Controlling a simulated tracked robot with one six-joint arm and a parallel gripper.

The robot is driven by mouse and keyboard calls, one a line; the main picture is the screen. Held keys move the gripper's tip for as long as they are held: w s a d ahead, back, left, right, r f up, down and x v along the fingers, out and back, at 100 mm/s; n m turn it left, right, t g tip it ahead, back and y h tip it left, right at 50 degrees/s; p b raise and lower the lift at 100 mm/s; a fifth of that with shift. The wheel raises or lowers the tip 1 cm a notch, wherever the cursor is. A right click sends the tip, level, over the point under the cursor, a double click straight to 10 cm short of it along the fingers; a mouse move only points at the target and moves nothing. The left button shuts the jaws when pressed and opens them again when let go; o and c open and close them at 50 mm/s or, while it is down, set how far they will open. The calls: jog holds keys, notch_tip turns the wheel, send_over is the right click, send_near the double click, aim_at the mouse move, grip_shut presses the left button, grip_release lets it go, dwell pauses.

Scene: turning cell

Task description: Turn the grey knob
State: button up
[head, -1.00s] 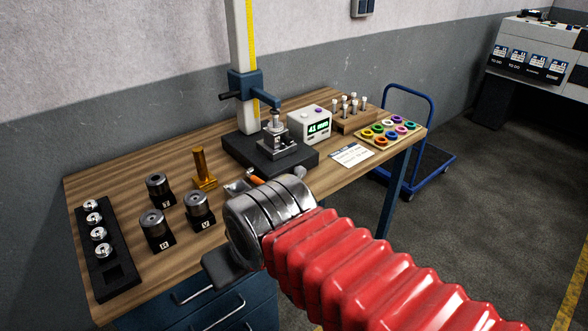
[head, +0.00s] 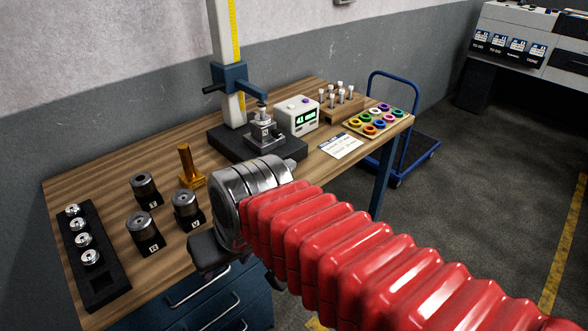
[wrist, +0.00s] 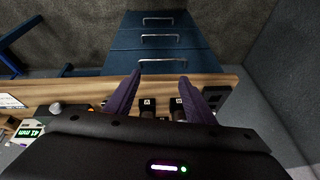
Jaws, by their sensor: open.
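A small grey rounded knob (head: 290,164) shows just past my wrist, by the bench's front edge in the head view. It looks like the grey knob; my wrist partly hides it, so its setting cannot be read. In the wrist view the grey knob (wrist: 56,108) lies left of my gripper, near the display box. My gripper (wrist: 158,80) has its two dark fingers spread apart with nothing between them, above the front edge of the bench. In the head view only one dark part of my gripper (head: 207,250) shows, well left of the knob.
The measuring stand (head: 233,142) and display box (head: 298,117) stand behind the knob. Several dark cylinders on blocks, a brass post (head: 190,168) and a black rack (head: 93,262) occupy the left bench. A white card (head: 341,146) and ring tray (head: 376,119) lie right. Drawers (wrist: 160,40) are below.

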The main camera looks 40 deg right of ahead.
jog(key=w+f+m+g+y, duration=0.2)
jog(key=w+f+m+y, duration=0.4)
jog(key=m, duration=0.3)
jog(key=m+t+h, duration=0.6)
jog(key=m+t, duration=0.9)
jog(key=m, duration=0.8)
send_near(293, 167)
jog(key=s, duration=0.4)
jog(key=shift+s, duration=0.4)
jog(key=shift+w+a, duration=0.1)
jog(key=w, duration=1.3)
jog(key=shift+w+a, duration=0.15)
jog(key=shift+w, duration=0.15)
